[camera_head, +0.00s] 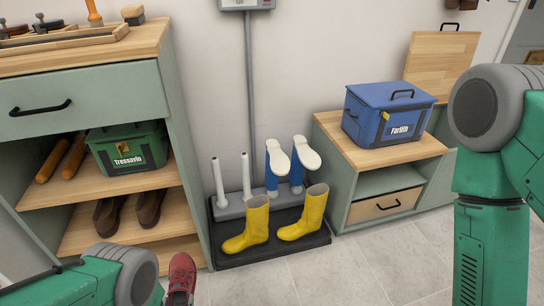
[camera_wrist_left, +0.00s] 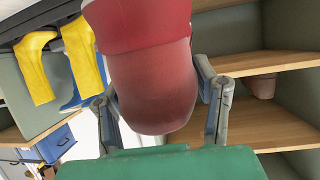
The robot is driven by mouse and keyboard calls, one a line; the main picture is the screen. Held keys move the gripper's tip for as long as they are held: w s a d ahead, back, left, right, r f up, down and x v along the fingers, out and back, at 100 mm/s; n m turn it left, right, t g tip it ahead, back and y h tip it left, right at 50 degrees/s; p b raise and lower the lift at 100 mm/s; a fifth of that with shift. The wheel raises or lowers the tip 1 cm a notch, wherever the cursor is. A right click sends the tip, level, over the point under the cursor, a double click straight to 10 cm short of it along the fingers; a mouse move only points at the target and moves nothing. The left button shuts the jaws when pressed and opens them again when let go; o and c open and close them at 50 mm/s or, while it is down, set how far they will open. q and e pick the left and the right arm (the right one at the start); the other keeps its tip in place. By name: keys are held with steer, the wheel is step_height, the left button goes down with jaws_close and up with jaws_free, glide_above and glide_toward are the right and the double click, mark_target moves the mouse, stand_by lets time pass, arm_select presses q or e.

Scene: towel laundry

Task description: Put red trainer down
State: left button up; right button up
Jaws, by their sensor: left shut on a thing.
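The red trainer (camera_head: 181,276) shows at the bottom of the head view, beside my left arm and in front of the shelf unit's right side. In the left wrist view the red trainer (camera_wrist_left: 150,85) fills the upper middle. My left gripper (camera_wrist_left: 160,98) has a finger on each side of it and is shut on it. The fingers do not show clearly in the head view. My right arm is at the right edge of the head view, and its gripper is out of frame.
Brown shoes (camera_head: 129,213) stand on the lower shelf (camera_head: 180,212), below a green Tressavin box (camera_head: 128,150). Yellow boots (camera_head: 258,228) stand on a dark boot tray (camera_head: 272,248), with blue boots upturned on pegs behind. A blue Fardith box (camera_head: 388,113) sits on the right cabinet.

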arm_select(q)
steer(key=w+d+r+h, duration=0.1)
steer(key=d+r, duration=0.6)
steer(key=r, duration=0.5)
steer(key=w+d+r+m+h, duration=0.1)
steer(key=d+r, duration=0.7)
steer(key=r, duration=0.5)
steer(key=w+d+r+m, duration=0.1)
steer(key=d+r, duration=0.6)
steer(key=r, duration=0.6)
steer(key=shift+d+r+h, duration=0.25)
steer(key=shift+h, duration=0.15)
steer(key=shift+a, duration=0.1)
steer(key=shift+w+a+r, duration=0.15)
steer(key=shift+w+a, duration=0.05)
steer(key=shift+a, duration=0.05)
